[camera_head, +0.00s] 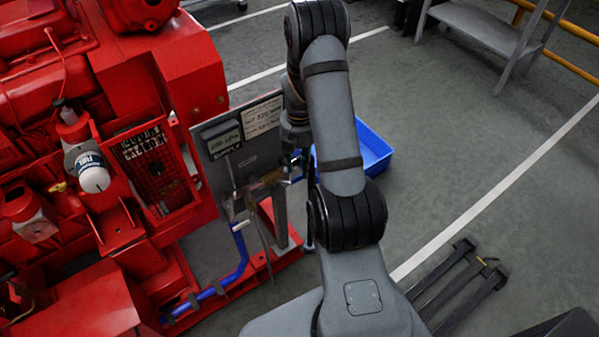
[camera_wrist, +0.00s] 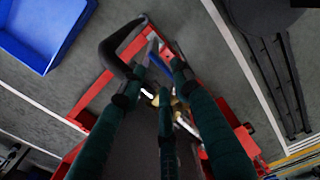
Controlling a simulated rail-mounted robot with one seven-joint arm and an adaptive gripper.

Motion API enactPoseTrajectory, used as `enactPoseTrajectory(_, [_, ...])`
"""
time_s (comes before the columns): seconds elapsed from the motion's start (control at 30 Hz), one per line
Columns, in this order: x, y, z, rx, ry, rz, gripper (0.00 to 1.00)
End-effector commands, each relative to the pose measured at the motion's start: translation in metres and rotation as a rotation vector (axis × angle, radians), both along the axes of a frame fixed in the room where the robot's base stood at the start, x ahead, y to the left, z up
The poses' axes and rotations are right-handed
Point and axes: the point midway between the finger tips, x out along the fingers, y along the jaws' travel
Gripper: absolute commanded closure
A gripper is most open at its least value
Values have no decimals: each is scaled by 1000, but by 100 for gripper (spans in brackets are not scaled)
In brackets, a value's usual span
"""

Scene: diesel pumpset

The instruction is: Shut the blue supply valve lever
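The blue supply pipe (camera_head: 240,250) runs up from the red base to a brass-coloured valve (camera_head: 268,179) beside the control panel. In the wrist view, brass fittings (camera_wrist: 178,106) show between my gripper's fingers, with a narrow blue part (camera_wrist: 153,52) beyond the fingertips. I cannot tell whether this is the lever or the pipe. My gripper (camera_wrist: 155,80) has its dark green fingers spread apart, with nothing visibly held. It is close to the valve, but contact cannot be told. In the head view my arm hides most of the gripper and the lever area.
The red pumpset (camera_head: 120,80) fills the left side. A grey panel (camera_head: 240,140) stands just left of my wrist. A blue bin (camera_head: 374,150) lies on the floor behind my arm. A black curved pipe (camera_wrist: 112,48) rises near the fingertips.

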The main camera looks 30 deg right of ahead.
Motion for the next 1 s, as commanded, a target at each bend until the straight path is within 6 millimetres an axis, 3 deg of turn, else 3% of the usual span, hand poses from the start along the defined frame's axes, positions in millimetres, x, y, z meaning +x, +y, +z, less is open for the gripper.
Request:
enactPoseTrajectory(0.23, [0,0,-30,0,1,1,69])
enactPoseTrajectory(0.57, [0,0,-34,-1,-1,1,69])
enactPoseTrajectory(1.0, [0,0,-34,-1,-1,1,93])
